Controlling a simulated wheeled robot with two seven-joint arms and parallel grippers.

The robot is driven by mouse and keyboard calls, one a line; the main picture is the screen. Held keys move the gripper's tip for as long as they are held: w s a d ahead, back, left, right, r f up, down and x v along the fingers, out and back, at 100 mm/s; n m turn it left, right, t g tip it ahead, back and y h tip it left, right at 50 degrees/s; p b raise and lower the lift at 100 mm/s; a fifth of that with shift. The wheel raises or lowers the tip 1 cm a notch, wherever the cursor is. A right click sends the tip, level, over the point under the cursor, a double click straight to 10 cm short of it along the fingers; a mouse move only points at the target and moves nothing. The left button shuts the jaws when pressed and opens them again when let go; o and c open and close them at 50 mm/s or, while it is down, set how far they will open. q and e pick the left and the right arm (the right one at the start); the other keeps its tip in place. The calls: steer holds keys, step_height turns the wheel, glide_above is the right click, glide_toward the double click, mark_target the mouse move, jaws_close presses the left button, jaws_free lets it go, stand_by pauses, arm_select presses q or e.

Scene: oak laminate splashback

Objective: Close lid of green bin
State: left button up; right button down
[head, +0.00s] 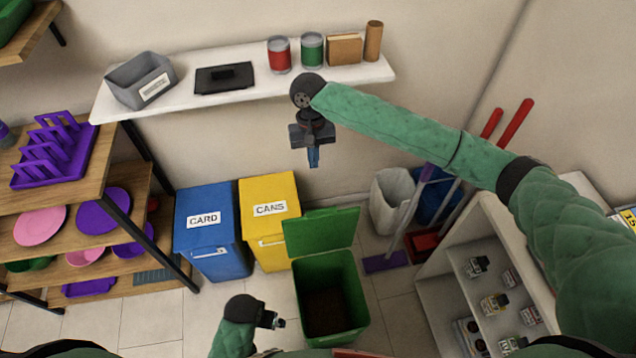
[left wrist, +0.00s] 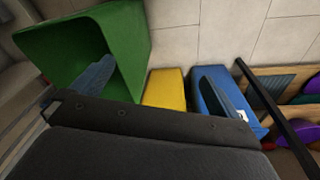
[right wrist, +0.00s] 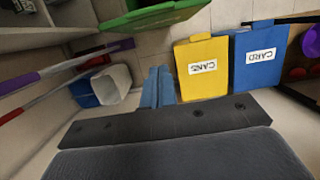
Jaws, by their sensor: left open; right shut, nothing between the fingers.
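The green bin (head: 331,305) stands on the floor with its lid (head: 320,232) raised, tilted up at the back; its dark inside shows. In the left wrist view the bin (left wrist: 120,40) opens towards the camera. In the right wrist view a green edge of it (right wrist: 155,18) shows at the top. My right gripper (head: 314,160) is shut and empty, high above and behind the lid, in front of the wall; its closed fingers (right wrist: 157,88) point down. My left gripper (head: 279,323) is low, left of the green bin; in the left wrist view its fingers (left wrist: 150,85) are spread and empty.
A blue CARD bin (head: 209,235) and a yellow CANS bin (head: 268,215) stand left of the green bin, lids shut. A white wall shelf (head: 240,97) holds several items. Mops and a white waste basket (head: 389,202) stand right, beside an open cabinet (head: 455,265).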

arm_select(q)
steer(key=s+a+f+p, duration=0.1)
steer(key=f+p, duration=0.1)
steer(key=f, duration=0.5)
steer(key=s+a+f+p, duration=0.1)
steer(key=s+f+p, duration=0.1)
steer(key=f, duration=0.6)
steer(key=shift+s+a+f, duration=0.2)
steer(key=shift+s+f, duration=0.05)
arm_select(e)
steer(key=s+d+f, duration=0.1)
steer(key=s+f, duration=0.5)
steer(key=f, duration=0.3)
steer(key=shift+s+f, duration=0.15)
steer(key=shift+f, duration=0.1)
arm_select(q)
steer(key=shift+s, duration=0.15)
arm_select(e)
steer(key=shift+d, duration=0.1)
